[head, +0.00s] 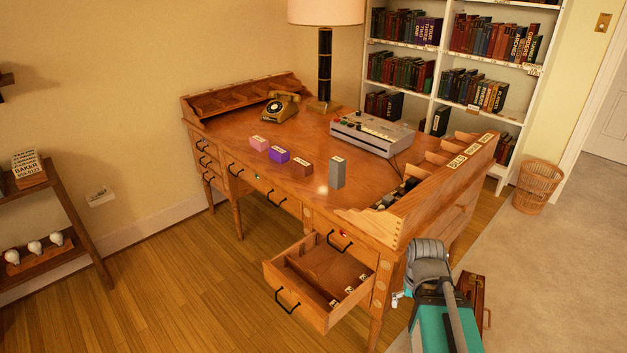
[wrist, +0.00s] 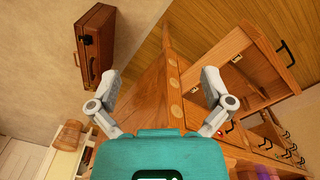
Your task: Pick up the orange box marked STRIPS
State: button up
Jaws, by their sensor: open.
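I see no plainly orange box, and no STRIPS label can be read. Small labelled boxes stand in a row on the wooden desk (head: 230,139): a pink box (head: 259,143), a purple box (head: 279,155), a reddish-brown box (head: 303,169) and a taller grey box (head: 337,173). Their lettering is too small to read. My gripper (wrist: 160,84) is open, its two fingers wide apart with nothing between them. In the head view, the arm is low at the desk's right front, apart from the boxes, and mostly hides the gripper.
A drawer (head: 296,322) with dividers and small labels stands pulled out at the desk's front. A grey machine (head: 372,134), telephone (head: 281,106) and lamp (head: 325,65) stand behind the boxes. A brown case (wrist: 96,43) lies near my gripper.

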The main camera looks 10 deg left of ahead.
aim_at(303, 167)
jog(key=u, duration=0.05)
jog(key=k, duration=0.65)
jog(key=i, duration=1.55)
jog(key=u, duration=0.7)
